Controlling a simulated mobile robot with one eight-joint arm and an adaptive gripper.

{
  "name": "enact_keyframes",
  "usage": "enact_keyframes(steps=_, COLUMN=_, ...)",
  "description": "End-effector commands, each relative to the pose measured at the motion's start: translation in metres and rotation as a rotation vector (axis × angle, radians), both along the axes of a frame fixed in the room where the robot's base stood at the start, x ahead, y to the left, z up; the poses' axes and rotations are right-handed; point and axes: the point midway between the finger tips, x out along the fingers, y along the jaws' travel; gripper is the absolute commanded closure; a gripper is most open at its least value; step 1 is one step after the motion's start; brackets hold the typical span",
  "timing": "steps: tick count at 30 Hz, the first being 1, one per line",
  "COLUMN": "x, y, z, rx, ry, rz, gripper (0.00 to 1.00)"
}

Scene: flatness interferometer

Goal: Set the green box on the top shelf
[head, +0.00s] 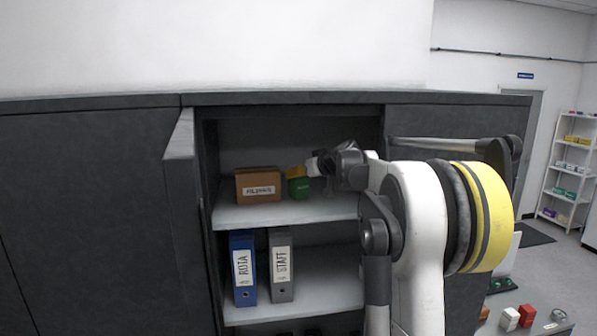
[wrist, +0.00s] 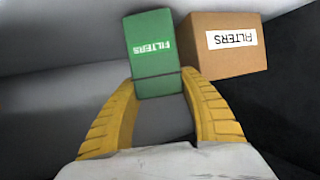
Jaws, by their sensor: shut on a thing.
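The green box (wrist: 156,48) has white lettering that reads FILTERS, upside down in the wrist view. My gripper (wrist: 160,82) has its yellow fingers shut on the near end of the box. In the head view the green box (head: 299,187) is partly hidden behind my gripper (head: 296,173). The box is inside the open cabinet at the top shelf (head: 285,214), just right of a brown box. Whether it rests on the shelf or hangs slightly above it, I cannot tell.
The brown box (head: 258,185), labelled FILTERS, stands close beside the green box. The cabinet door (head: 181,160) is open on the left. A blue binder (head: 243,268) and a grey binder (head: 281,265) stand on the shelf below. My arm covers the shelf's right part.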

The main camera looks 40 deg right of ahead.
Motion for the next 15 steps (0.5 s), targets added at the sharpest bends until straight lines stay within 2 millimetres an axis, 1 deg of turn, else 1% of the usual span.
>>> enact_keyframes(steps=3, x=0.003, y=-0.002, z=-0.004, rx=0.0, ry=0.0, rz=0.0, gripper=0.87)
enact_keyframes(steps=14, x=0.004, y=-0.002, z=-0.011, rx=0.0, ry=0.0, rz=0.0, gripper=0.87)
enact_keyframes(steps=15, x=0.004, y=-0.002, z=-0.01, rx=0.0, ry=0.0, rz=0.0, gripper=0.44)
